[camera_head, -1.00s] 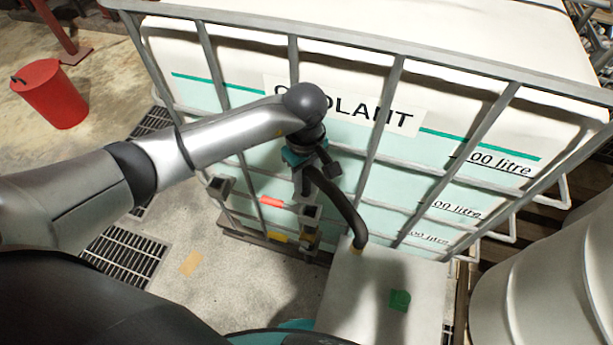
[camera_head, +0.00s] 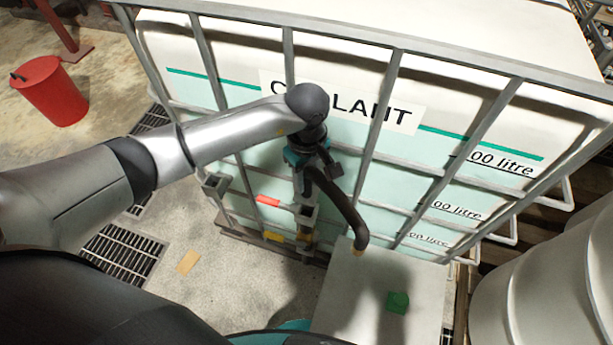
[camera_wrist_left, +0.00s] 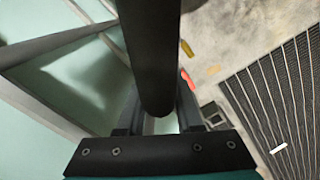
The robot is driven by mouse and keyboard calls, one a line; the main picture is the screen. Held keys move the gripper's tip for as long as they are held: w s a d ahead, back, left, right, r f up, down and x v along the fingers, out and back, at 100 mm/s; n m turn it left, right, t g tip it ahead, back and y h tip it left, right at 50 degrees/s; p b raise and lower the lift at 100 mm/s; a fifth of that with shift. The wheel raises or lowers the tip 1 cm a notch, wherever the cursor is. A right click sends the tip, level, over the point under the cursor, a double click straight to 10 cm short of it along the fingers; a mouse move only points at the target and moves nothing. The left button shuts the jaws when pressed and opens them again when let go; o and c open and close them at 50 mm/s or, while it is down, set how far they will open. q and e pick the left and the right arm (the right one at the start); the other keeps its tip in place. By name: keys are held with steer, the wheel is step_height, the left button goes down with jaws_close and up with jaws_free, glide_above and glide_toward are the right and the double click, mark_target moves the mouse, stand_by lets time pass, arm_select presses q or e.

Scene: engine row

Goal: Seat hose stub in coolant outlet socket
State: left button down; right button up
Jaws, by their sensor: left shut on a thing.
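My left gripper (camera_head: 308,176) is shut on a black curved hose stub (camera_head: 340,209) in front of the caged coolant tank. The hose runs from the jaws down and right, and its tan-tipped end overlaps the edge of a pale box in the head view; I cannot tell whether they touch. In the left wrist view the hose stub (camera_wrist_left: 150,50) passes between the fingers (camera_wrist_left: 160,122). Grey square fittings (camera_head: 306,213) show low by the tank, below the gripper. I cannot tell for sure which part is the coolant outlet socket. My right gripper is not in view.
The tank's metal cage (camera_head: 384,110) stands close behind the gripper. The pale box (camera_head: 345,300) carries a green piece (camera_head: 398,302). A red bucket (camera_head: 50,92) stands at the far left, and a pale drum (camera_head: 560,285) at the right. Floor grates (camera_head: 122,256) lie left.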

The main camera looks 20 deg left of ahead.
mark_target(307, 197)
arm_select(q)
steer(key=shift+f+b, duration=0.65)
steer(key=shift+f, duration=0.15)
steer(key=shift+f+b, duration=2.15)
steer(key=shift+f, duration=0.45)
steer(key=shift+f+b, duration=0.2)
steer(key=shift+b, duration=0.25)
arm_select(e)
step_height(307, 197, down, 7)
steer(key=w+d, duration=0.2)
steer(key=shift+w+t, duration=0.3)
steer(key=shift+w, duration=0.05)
arm_select(q)
steer(key=c, duration=0.9)
jaws_free()
steer(key=o, duration=0.4)
steer(key=shift+f, duration=0.1)
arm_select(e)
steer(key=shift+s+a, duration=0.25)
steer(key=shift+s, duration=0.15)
